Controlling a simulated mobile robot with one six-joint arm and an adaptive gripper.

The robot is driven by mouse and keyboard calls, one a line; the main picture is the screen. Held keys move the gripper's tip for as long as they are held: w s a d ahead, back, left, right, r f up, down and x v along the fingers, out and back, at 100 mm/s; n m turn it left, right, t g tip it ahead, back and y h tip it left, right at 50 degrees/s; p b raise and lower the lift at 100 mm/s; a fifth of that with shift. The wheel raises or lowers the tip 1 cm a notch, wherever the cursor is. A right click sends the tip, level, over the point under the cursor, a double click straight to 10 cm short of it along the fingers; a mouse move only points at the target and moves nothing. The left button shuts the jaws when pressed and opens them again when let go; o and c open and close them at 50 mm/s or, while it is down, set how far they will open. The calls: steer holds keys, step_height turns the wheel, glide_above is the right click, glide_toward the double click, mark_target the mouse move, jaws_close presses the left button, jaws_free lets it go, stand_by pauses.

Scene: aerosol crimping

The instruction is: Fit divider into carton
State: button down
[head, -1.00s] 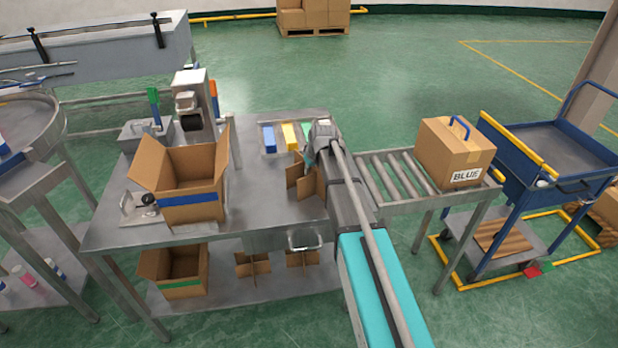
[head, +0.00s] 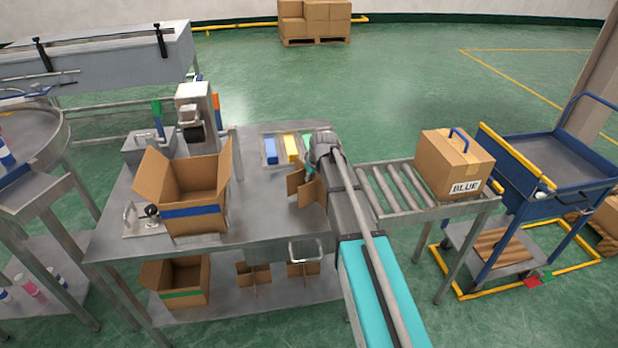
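An open carton (head: 194,221) with a blue band stands on the left half of the metal table, flaps up. A brown cardboard divider (head: 299,188) of crossed panels is at the table's right side, at my gripper (head: 308,172). The gripper is pointed down at the divider, and the arm hides much of it. I cannot see the fingers clearly enough to tell whether they are closed on the divider, nor whether the divider touches the table.
An open carton with a green band (head: 184,282) and two dividers (head: 254,274) sit on the lower shelf. A tray of coloured blocks (head: 270,151) lies behind the gripper. A closed "BLUE" carton (head: 453,165) rests on the roller conveyor (head: 398,188). Table between carton and divider is clear.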

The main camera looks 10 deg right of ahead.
steer(key=s+r+p, duration=0.1)
steer(key=r+p, duration=0.1)
steer(key=s+a+r+p, duration=0.1)
steer(key=s+r+p, duration=0.1)
steer(key=r, duration=0.1)
steer(key=s+r+p, duration=0.2)
steer(key=shift+a+r+p, duration=0.15)
steer(key=shift+r+p, duration=0.15)
steer(key=shift+p, duration=0.1)
steer(key=s+a+r+p, duration=0.2)
steer(key=s+r+p, duration=0.1)
steer(key=s, duration=0.5)
steer(key=shift+s+a+r, duration=0.15)
steer(key=shift+s, duration=0.1)
steer(key=shift+r, duration=0.1)
steer(key=w+d+r+p, duration=0.3)
steer(key=w+r+p, duration=0.8)
steer(key=w+p, duration=0.1)
steer(key=shift+w+d+r+m, duration=0.25)
steer(key=shift+w+m, duration=0.15)
steer(key=shift+w, duration=0.25)
